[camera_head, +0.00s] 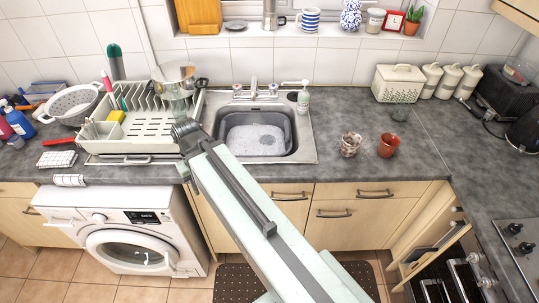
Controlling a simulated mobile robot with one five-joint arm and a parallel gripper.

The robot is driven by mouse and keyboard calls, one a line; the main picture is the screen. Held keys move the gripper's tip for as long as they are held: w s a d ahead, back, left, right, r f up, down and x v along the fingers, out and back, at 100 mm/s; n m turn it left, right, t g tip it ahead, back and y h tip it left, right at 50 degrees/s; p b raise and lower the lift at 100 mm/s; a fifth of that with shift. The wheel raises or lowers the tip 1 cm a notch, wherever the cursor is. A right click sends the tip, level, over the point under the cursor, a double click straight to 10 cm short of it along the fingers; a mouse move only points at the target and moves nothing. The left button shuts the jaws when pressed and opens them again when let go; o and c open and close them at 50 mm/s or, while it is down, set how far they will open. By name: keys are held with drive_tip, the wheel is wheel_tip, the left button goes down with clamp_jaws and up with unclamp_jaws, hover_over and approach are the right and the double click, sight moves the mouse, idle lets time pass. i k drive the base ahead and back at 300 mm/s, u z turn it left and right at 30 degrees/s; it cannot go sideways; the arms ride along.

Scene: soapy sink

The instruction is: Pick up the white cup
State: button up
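No plain white cup shows clearly. A mottled white-and-brown cup (350,144) stands on the grey counter right of the sink. A white mug with blue stripes (309,19) stands on the windowsill. My arm reaches from the bottom right up to the left, and its end with my gripper (184,130) is at the sink's left front corner, beside the dish rack. My gripper is well left of the mottled cup and apart from it. Its fingers are too small and dark to tell whether they are open or shut.
The sink (262,130) holds a grey basin with soapy water. The dish rack (140,130) stands left of it, with a metal pot (174,78).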

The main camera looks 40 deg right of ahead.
sight(351, 141)
drive_tip(key=z, duration=0.3)
drive_tip(key=k, duration=0.9)
drive_tip(key=z, duration=0.65)
drive_tip(key=i, duration=0.75)
drive_tip(key=u, duration=0.65)
drive_tip(key=i, duration=0.45)
drive_tip(key=u, duration=0.35)
